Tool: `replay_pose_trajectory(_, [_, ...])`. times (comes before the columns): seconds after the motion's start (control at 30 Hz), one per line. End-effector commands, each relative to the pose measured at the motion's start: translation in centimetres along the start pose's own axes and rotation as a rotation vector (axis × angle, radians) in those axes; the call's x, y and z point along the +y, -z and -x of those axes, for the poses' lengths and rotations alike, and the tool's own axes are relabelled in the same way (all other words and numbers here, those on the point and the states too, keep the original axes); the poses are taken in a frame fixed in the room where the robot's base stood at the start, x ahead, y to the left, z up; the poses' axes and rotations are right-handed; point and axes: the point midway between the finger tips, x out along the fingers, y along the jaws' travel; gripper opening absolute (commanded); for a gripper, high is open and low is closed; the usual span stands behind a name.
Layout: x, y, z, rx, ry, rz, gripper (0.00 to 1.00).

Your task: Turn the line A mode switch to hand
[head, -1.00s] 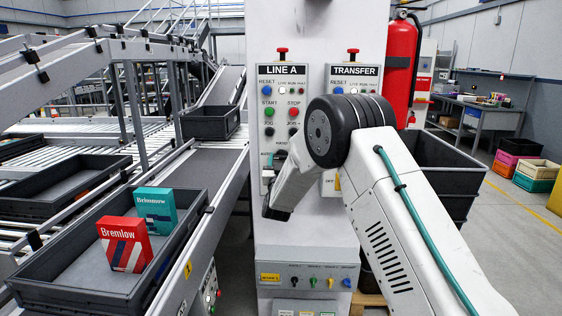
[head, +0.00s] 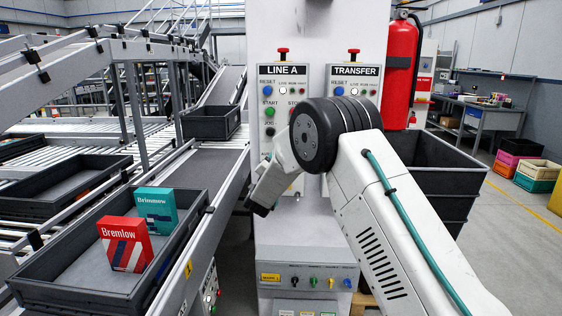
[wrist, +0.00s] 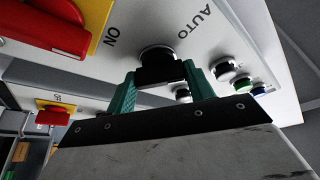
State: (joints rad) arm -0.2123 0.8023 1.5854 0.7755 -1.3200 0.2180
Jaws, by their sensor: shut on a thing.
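The line A panel (head: 274,75) stands on the pale column in the head view, its lower part hidden behind my arm. In the wrist view my gripper (wrist: 160,76) has its teal fingers closed on both sides of a black switch knob (wrist: 157,66) with a round metal collar. This looks like the line A mode switch. The word AUTO (wrist: 194,21) is printed to the right of the knob. No hand label shows, and I cannot tell which way the knob points. The fingers do not show in the head view.
A red switch on a yellow plate (wrist: 62,30), marked ON, sits close left of the knob in the wrist view. Push buttons (wrist: 226,68) lie to its right. The transfer panel (head: 354,86) is beside line A. A conveyor with a grey tote (head: 60,290) runs at left.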

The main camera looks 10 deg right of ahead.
Motion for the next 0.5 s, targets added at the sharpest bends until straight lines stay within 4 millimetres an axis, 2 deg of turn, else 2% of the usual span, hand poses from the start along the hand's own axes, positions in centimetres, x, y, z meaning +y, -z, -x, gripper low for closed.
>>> replay_pose_trajectory(0.5, [-0.26, 0.06, 0.00, 0.000, -0.187, -0.450, 0.30])
